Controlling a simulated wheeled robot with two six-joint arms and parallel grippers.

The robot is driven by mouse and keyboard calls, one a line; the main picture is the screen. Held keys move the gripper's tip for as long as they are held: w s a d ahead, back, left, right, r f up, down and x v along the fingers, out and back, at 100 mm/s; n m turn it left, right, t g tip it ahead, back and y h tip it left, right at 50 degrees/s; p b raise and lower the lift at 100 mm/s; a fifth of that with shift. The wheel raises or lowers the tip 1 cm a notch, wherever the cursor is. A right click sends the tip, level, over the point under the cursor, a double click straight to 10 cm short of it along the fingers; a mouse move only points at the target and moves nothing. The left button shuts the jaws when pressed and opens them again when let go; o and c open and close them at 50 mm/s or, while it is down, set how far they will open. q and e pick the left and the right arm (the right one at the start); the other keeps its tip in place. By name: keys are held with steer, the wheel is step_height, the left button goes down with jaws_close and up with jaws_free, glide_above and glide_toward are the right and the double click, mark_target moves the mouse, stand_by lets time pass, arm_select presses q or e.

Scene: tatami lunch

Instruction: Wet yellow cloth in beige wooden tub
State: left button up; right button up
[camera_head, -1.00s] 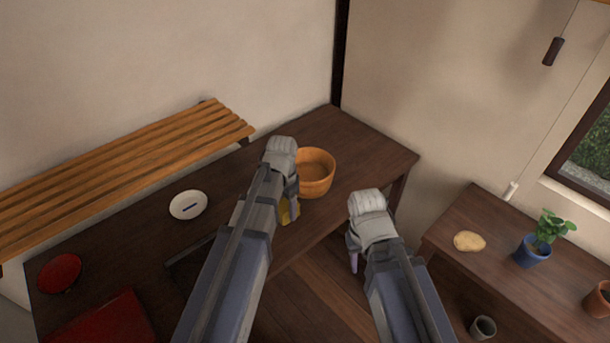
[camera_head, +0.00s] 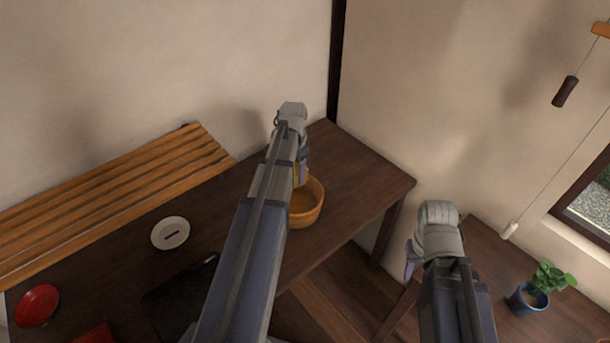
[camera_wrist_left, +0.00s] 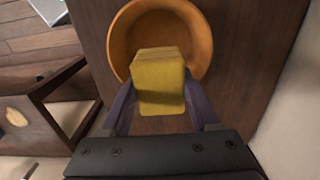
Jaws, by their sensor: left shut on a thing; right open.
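The beige wooden tub (camera_head: 308,204) stands on the dark wooden table, partly hidden behind my left arm in the head view. It also shows in the left wrist view (camera_wrist_left: 198,38), where its inside looks empty. My left gripper (camera_wrist_left: 160,98) is shut on the yellow cloth (camera_wrist_left: 159,82), a folded block held between the fingers. The cloth overlaps the tub's near rim in the wrist view and appears above it. Only a sliver of the cloth (camera_head: 301,177) shows in the head view. My right gripper (camera_head: 410,262) is open and empty, off the table's right edge.
A white dish (camera_head: 170,233), a dark tray (camera_head: 180,298) and a red bowl (camera_head: 38,305) are on the table to the left. A slatted wooden shelf (camera_head: 110,187) runs along the wall. A blue pot (camera_head: 526,300) stands on another table at right.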

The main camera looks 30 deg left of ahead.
arm_select(q)
step_height(320, 180, down, 9)
steer(key=b, duration=0.9)
steer(key=shift+r, duration=0.2)
stand_by(0.5)
step_height(320, 180, up, 7)
steer(key=p, duration=0.7)
steer(key=shift+f, duration=0.15)
stand_by(2.0)
step_height(320, 180, up, 4)
steer(key=p, duration=0.4)
